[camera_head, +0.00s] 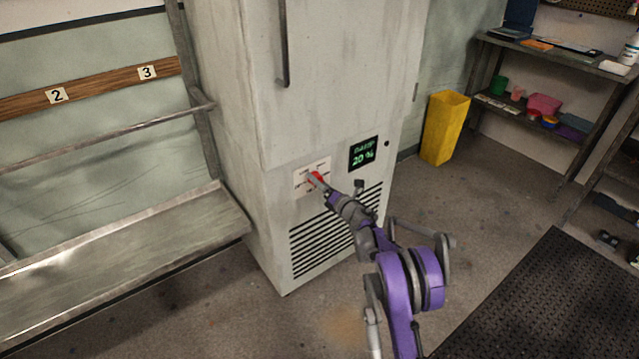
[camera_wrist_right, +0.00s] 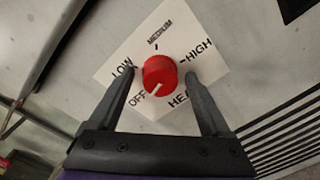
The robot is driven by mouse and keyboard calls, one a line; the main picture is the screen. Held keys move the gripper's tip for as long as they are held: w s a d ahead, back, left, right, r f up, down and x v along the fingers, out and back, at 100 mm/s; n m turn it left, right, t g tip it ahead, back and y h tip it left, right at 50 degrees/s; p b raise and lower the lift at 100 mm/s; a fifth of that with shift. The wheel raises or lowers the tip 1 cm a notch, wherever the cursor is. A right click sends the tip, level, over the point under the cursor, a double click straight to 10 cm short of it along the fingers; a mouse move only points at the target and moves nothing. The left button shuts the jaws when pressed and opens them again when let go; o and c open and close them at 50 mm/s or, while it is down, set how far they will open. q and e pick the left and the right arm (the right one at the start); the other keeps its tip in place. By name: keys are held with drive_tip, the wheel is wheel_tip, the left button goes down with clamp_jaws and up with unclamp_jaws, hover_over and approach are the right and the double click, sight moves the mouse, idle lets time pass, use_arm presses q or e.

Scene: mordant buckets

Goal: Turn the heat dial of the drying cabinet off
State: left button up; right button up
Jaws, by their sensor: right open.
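The drying cabinet (camera_head: 240,110) is a tall pale grey unit. On its lower front is a white label plate (camera_head: 301,182) with a round red heat dial (camera_head: 315,177). In the right wrist view the dial (camera_wrist_right: 158,70) has a white pointer line aimed to the lower left, toward the OFF mark. LOW, MEDIUM and HIGH are printed around it. My right gripper (camera_head: 322,183) is at the dial. In the wrist view its open fingers (camera_wrist_right: 159,76) stand on either side of the dial, with a gap showing at each side. My left gripper is out of view.
A dark display (camera_head: 363,154) reading 20 % is right of the dial, above black vent slots (camera_head: 320,240). A metal bench (camera_head: 120,255) stands left of the cabinet. A yellow bin (camera_head: 444,128) and a shelf (camera_head: 555,50) are to the right. A dark floor mat (camera_head: 550,300) lies at lower right.

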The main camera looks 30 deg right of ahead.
drive_tip(key=shift+s, duration=0.1)
drive_tip(key=s+p, duration=0.1)
drive_tip(key=s, duration=0.9)
drive_tip(key=shift+s+d, duration=0.3)
drive_tip(key=shift+s, duration=0.05)
drive_tip(key=shift+r, duration=0.1)
